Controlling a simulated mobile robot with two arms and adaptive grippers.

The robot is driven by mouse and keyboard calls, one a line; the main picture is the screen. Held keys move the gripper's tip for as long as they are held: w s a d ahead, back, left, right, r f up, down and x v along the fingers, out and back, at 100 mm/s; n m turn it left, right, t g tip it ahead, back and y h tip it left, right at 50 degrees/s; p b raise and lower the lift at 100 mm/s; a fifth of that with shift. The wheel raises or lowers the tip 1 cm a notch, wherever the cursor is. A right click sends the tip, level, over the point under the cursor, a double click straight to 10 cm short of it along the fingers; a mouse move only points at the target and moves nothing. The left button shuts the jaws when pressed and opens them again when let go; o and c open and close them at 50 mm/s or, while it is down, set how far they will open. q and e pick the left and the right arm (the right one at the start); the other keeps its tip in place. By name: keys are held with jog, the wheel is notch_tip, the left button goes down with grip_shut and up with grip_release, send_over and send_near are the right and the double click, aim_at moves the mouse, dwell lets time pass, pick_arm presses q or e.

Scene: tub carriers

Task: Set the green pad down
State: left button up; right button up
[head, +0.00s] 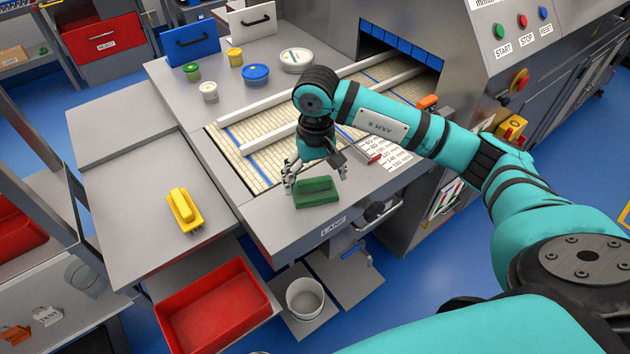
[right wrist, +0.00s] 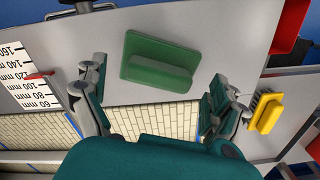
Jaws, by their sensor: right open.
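The green pad (head: 316,192), a flat plate with a raised grip, lies on the grey front ledge of the lane (head: 290,225). In the right wrist view the green pad (right wrist: 160,62) shows whole, beyond and between the spread fingers. My right gripper (head: 315,181) is open just above the pad, with its fingers pointing down. In the right wrist view the open gripper (right wrist: 150,95) has clear gaps to the pad on both sides. My left gripper is not in view.
A red tub (head: 220,310) and a white bucket (head: 305,298) stand lower down in front.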

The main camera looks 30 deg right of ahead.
aim_at(316, 181)
notch_tip(316, 181, up, 10)
jog(key=b, duration=0.1)
jog(key=shift+r+b, duration=0.25)
jog(key=shift+b, duration=0.15)
jog(key=shift+s+f, duration=0.1)
